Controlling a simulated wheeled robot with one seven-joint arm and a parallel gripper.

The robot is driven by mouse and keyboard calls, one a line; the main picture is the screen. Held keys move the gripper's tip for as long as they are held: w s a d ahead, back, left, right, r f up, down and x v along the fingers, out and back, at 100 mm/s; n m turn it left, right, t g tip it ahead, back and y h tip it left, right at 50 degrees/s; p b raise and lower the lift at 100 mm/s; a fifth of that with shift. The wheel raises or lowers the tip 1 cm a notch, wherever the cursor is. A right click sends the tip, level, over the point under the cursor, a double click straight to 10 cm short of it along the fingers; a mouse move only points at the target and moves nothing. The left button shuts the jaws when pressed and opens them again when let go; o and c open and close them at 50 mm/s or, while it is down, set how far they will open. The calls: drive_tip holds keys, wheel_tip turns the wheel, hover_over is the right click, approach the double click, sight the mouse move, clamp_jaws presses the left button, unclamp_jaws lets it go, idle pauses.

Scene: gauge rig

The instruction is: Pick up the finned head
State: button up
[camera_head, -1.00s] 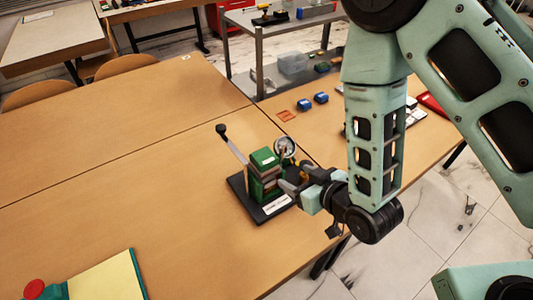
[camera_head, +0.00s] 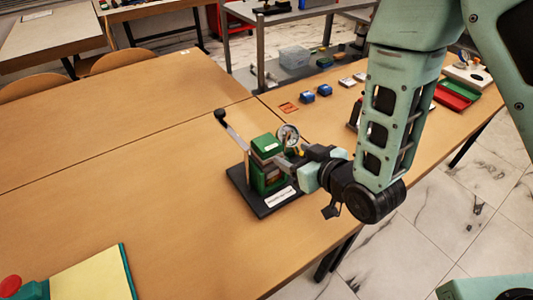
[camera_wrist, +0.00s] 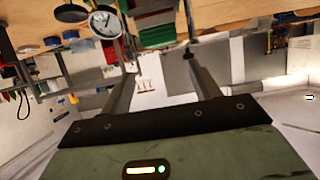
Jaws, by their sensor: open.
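The gauge rig stands upright on a black base plate (camera_head: 262,203), with a green block (camera_head: 266,146) on top, a banded brown and grey section below it and more green beneath. I cannot tell for sure which part is the finned head; the green top block may be it. A round white gauge (camera_head: 288,136) sits at the rig's right and also shows in the wrist view (camera_wrist: 105,24). My gripper (camera_head: 280,163) is at the rig's right side, close to the upper body. In the wrist view its fingers (camera_wrist: 160,64) are apart with nothing between them, and the green body (camera_wrist: 155,36) lies beyond them.
A lever (camera_head: 234,133) with a black knob rises at the rig's left. Blue blocks (camera_head: 316,93) and an orange-red card (camera_head: 289,107) lie behind. A yellow pad (camera_head: 95,276) lies at the front left. The left of the table (camera_head: 120,170) is clear.

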sight(267, 142)
drive_tip(key=shift+f+p+x, duration=0.1)
drive_tip(key=shift+p+x, duration=1.15)
drive_tip(key=shift+x, duration=1.95)
drive_tip(key=shift+f+p+x, duration=0.15)
drive_tip(key=shift+p+x, duration=1.1)
drive_tip(key=shift+x, duration=1.95)
drive_tip(key=shift+s, duration=0.15)
drive_tip(key=shift+c, duration=0.3)
drive_tip(key=shift+r, duration=0.1)
drive_tip(key=c, duration=0.7)
drive_tip(key=shift+r, duration=0.15)
